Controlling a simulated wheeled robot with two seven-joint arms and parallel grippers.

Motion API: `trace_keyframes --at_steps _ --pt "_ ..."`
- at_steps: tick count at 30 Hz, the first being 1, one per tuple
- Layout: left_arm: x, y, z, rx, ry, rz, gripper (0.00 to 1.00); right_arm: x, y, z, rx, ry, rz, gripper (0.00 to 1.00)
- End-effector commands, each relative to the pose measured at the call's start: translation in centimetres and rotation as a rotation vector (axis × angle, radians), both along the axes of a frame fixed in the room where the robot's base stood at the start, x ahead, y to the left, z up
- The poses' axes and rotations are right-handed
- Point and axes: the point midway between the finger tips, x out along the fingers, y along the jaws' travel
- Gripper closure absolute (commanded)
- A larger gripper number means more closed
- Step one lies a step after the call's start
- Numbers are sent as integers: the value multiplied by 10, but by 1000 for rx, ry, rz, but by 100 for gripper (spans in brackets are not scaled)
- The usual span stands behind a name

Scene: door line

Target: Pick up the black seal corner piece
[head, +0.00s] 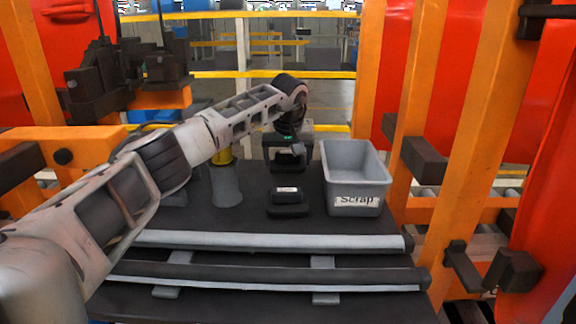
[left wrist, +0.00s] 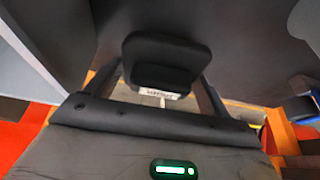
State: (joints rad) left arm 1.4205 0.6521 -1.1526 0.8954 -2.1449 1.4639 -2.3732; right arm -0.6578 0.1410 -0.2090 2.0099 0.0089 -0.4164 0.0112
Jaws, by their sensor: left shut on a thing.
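My left gripper (head: 289,150) is shut on a black seal corner piece (head: 287,162) over the far part of the dark table, left of the scrap bin. The held piece (left wrist: 166,58) also shows in the left wrist view between the two fingers (left wrist: 158,90), with a small pale label too blurred to read. A second black corner piece (head: 288,203) with a white label lies on the table, nearer than the held one. I cannot tell whether the held piece touches the table. My right gripper is not in view.
A grey bin marked Scrap (head: 356,170) stands right of the pieces. A grey cup-like holder (head: 225,184) with something yellow stands to the left. Long seal strips (head: 270,241) lie across the front. Orange frames (head: 475,150) and red doors flank both sides.

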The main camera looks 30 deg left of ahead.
Motion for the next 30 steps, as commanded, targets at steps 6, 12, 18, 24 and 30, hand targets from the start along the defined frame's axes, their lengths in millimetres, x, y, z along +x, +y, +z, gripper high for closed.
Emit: trace_keyframes --at_steps 6,12,18,24,30 --pt "-12 -25 44 1 -8 -6 43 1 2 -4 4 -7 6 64" --pt "-29 -56 75 2 -5 -6 43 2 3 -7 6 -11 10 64" --pt "-48 -91 93 2 -5 -5 43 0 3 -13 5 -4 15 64" --pt "-61 -115 105 1 -3 -1 43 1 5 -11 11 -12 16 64" --pt "-66 -123 110 1 -1 0 43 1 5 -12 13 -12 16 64"
